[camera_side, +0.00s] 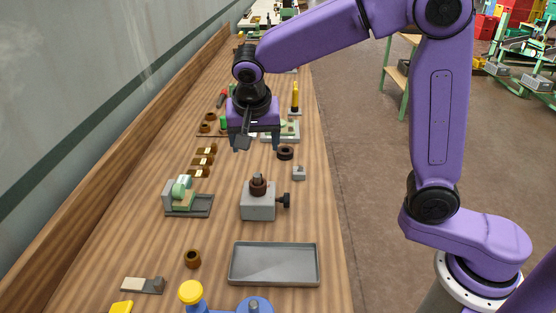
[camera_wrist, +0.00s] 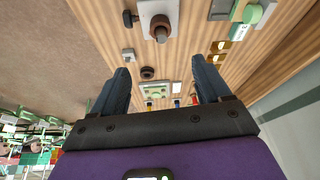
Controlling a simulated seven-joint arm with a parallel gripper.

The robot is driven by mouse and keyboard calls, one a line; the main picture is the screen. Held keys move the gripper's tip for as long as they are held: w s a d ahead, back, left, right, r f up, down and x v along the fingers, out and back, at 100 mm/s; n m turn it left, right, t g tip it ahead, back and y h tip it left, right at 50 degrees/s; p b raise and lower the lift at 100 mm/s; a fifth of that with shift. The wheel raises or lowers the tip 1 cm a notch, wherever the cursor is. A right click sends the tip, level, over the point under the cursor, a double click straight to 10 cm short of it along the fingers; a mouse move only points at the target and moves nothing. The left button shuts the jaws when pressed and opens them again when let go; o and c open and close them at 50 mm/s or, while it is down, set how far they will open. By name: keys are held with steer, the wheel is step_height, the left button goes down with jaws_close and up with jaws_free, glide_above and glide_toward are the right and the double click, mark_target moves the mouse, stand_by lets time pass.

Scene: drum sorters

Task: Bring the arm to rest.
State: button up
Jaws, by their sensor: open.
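My arm is purple with black joints and reaches in from the right over a long wooden bench (camera_side: 140,235). My gripper (camera_side: 257,145) is open and hangs above the middle of the bench, pointing down, with nothing between its fingers. In the wrist view my gripper (camera_wrist: 165,85) shows two dark fingers set wide apart. A small black ring (camera_side: 285,153) lies on the bench just to the right of the fingers in the side view. The ring also shows between and beyond the fingers in the wrist view (camera_wrist: 147,73).
A grey block with a knob (camera_side: 258,203), a grey tray (camera_side: 233,264), a green-and-grey fixture (camera_side: 203,206) and a brown ring (camera_side: 192,259) stand nearer the camera. A yellow-handled tool (camera_side: 295,97) stands behind my gripper. A wall (camera_side: 80,120) borders the bench's left side.

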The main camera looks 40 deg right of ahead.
steer(key=s+d+f+n+g+y, duration=0.1)
steer(key=s+d+n, duration=0.2)
steer(key=s+n, duration=0.3)
steer(key=s+d+f+n+g+y, duration=0.1)
steer(key=s+d+f+n, duration=0.1)
steer(key=s+n, duration=0.5)
steer(key=s+d+f+n+g+y, duration=0.1)
steer(key=s+d+n, duration=0.4)
steer(key=s, duration=1.1)
steer(key=shift+s+f+n, duration=0.25)
steer(key=shift+f+n, duration=0.15)
steer(key=shift+n, duration=0.8)
